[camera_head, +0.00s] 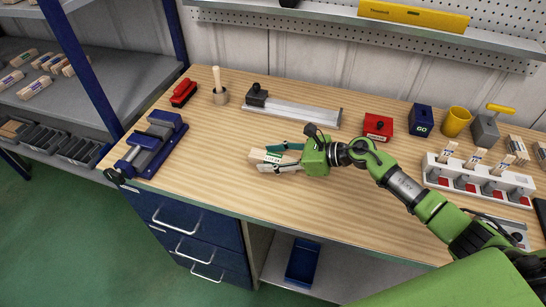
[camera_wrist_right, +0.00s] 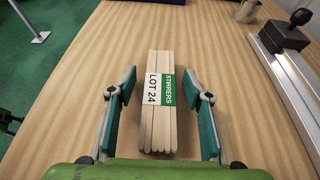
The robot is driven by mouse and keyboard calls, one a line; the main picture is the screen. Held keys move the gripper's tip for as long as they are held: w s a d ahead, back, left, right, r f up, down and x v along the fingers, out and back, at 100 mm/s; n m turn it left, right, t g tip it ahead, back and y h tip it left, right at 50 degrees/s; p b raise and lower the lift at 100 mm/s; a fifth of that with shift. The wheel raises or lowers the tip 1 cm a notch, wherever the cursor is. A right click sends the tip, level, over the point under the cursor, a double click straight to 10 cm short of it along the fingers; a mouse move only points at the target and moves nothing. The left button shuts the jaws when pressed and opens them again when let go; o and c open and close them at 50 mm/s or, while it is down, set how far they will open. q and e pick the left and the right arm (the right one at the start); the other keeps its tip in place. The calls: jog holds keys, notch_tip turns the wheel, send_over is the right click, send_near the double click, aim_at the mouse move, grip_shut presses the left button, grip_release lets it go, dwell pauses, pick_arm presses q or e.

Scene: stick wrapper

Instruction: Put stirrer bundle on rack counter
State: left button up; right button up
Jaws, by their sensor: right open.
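The stirrer bundle (camera_head: 259,155) lies flat on the wooden counter, left of centre in the head view. It is pale wooden sticks with a white and green label, which reads LOT 24 and STIRRERS in the right wrist view (camera_wrist_right: 158,115). My right gripper (camera_head: 277,158) is open, with one finger on each side of the bundle. In the right wrist view its fingers (camera_wrist_right: 166,90) show a gap to the bundle on both sides. The rack (camera_head: 45,55) stands at the left with similar bundles on its shelves. My left gripper is not in view.
A blue vise (camera_head: 152,147) sits at the counter's left edge. A metal rail with a black knob block (camera_head: 290,112) lies behind the bundle. A red box (camera_head: 378,126), yellow cup (camera_head: 456,121) and white holder (camera_head: 478,182) stand at the right. The counter's front middle is clear.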

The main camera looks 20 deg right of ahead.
jog(key=shift+d, duration=0.1)
jog(key=c, duration=1.2)
jog(key=shift+c, duration=0.2)
